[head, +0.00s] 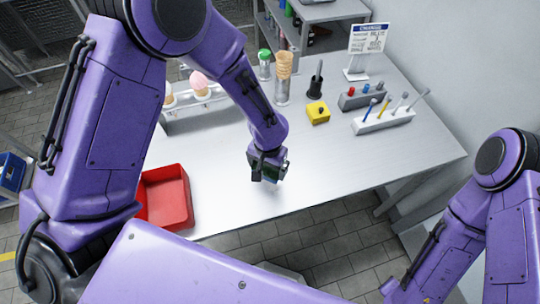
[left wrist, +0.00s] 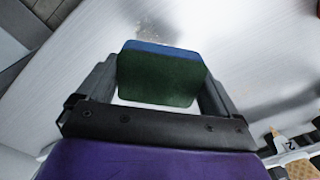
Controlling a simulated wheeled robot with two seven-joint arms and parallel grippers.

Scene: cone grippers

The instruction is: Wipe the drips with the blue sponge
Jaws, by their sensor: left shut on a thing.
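My left gripper (head: 268,172) is low over the front middle of the metal table (head: 330,165). In the left wrist view its two fingers (left wrist: 160,85) are shut on the sides of the sponge (left wrist: 160,78), which has a dark green face and a blue layer (left wrist: 160,48) along its far edge. In the head view the gripper mostly hides the sponge. A faint speckled patch (left wrist: 152,33), possibly drips, shows on the tabletop just beyond the sponge. I cannot tell whether the sponge touches the table. My right gripper is not in view.
A red bin (head: 166,198) stands at the table's left front. Cones (head: 284,75) in holders, a yellow block (head: 318,112), a grey rack (head: 362,97), a white tool holder (head: 384,120) and a sign (head: 368,40) stand at the back. The right front tabletop is clear.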

